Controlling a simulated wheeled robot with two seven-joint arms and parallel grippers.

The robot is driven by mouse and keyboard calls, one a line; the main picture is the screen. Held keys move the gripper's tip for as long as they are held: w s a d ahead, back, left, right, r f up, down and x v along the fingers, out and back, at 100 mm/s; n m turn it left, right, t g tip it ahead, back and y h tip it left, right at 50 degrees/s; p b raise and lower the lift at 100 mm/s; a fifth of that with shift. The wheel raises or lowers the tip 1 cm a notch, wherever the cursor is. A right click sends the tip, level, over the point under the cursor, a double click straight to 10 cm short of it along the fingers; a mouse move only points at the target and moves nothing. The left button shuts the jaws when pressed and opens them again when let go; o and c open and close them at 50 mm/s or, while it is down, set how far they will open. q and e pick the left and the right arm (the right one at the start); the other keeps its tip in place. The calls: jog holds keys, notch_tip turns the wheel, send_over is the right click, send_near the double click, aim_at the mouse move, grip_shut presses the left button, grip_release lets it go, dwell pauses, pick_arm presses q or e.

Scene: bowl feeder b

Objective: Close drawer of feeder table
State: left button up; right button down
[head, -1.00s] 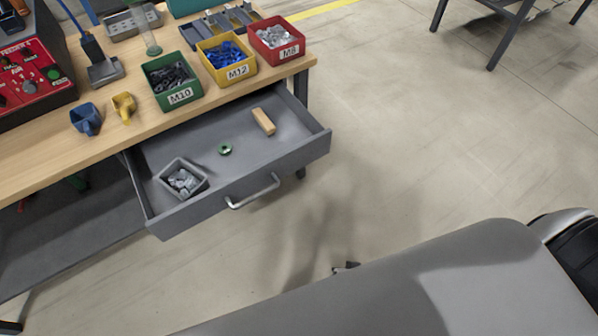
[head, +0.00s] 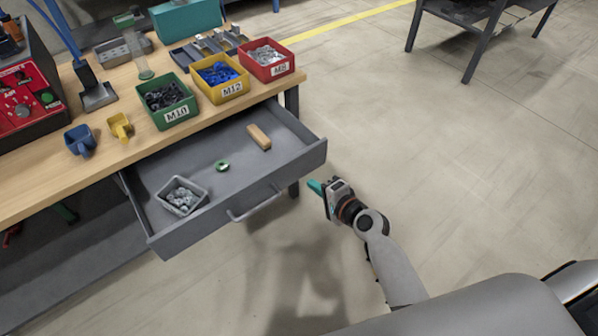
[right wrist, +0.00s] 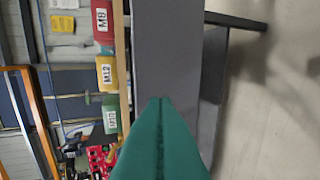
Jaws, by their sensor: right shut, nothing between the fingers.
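The grey drawer (head: 290,165) of the wooden-topped feeder table (head: 100,158) is pulled well out. Its bar handle (head: 255,205) is on the front panel. Inside lie a small grey box of metal parts (head: 182,196), a green ring (head: 222,165) and a wooden block (head: 259,137). My right gripper (head: 316,187) is shut and empty, with teal fingertips, just right of the drawer front and apart from the handle in the head view. In the right wrist view its teal fingers (right wrist: 160,135) are pressed together before a grey panel (right wrist: 165,60). My left gripper is out of view.
Green M10 (head: 168,104), yellow M12 (head: 222,80) and red M8 (head: 267,62) bins line the table's near edge. A red control box (head: 25,100) stands at left. The floor in front and to the right is clear. Another dark table (head: 475,35) stands far back.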

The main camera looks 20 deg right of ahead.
aim_at(292, 167)
jog(key=x, duration=0.6)
jog(key=shift+w+a+r, duration=0.1)
jog(key=shift+w+r, duration=0.1)
jog(key=shift+r, duration=0.05)
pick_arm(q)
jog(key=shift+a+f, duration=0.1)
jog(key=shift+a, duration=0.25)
pick_arm(e)
jog(key=shift+w+a, duration=0.2)
jog(key=shift+w, duration=0.4)
